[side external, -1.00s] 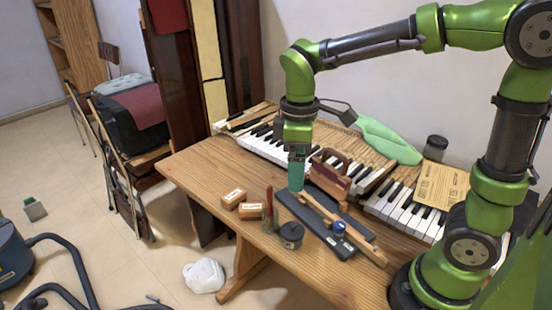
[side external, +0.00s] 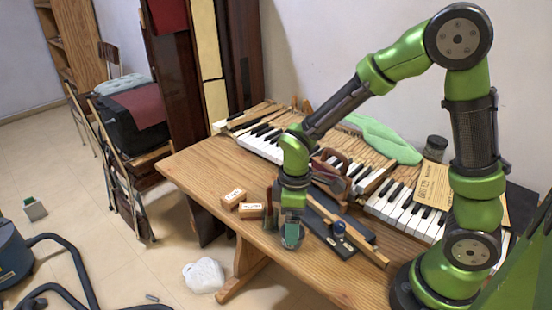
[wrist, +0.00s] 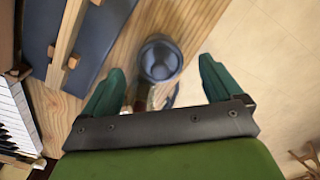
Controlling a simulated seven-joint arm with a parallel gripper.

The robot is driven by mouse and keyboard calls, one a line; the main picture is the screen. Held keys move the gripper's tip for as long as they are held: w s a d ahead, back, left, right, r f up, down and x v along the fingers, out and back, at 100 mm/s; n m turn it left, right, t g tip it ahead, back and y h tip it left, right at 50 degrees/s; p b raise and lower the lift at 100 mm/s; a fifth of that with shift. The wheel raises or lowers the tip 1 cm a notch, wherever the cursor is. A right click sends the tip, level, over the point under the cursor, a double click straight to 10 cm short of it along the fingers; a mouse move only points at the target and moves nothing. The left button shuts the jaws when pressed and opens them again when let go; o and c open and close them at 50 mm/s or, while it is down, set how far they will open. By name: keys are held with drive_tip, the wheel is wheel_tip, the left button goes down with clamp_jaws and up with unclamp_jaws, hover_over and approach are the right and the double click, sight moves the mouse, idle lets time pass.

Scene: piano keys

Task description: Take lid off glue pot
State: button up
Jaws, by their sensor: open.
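The glue pot with its lid is a dark round thing (wrist: 160,60) near the table edge. It lies between my two teal fingers in the wrist view, a little beyond their tips. My gripper (wrist: 160,76) is open, with a gap on each side of the pot and nothing held. In the side view my gripper (side external: 291,237) points down at the front edge of the table and hides most of the pot. I cannot tell the height of the fingertips above the lid.
Piano keys (side external: 262,146) run behind. The table (side external: 200,168) is clear at far left.

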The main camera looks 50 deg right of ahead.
drive_tip(key=shift+f, duration=0.8)
drive_tip(key=c, duration=1.1)
drive_tip(key=shift+r, duration=0.1)
drive_tip(key=r, duration=0.9)
drive_tip(key=shift+s+a+r, duration=0.1)
drive_tip(key=shift+s+r, duration=0.1)
drive_tip(key=shift+s, duration=0.1)
approach(313, 257)
wheel_tip(313, 257, down, 2)
drive_tip(key=shift+f, duration=2.25)
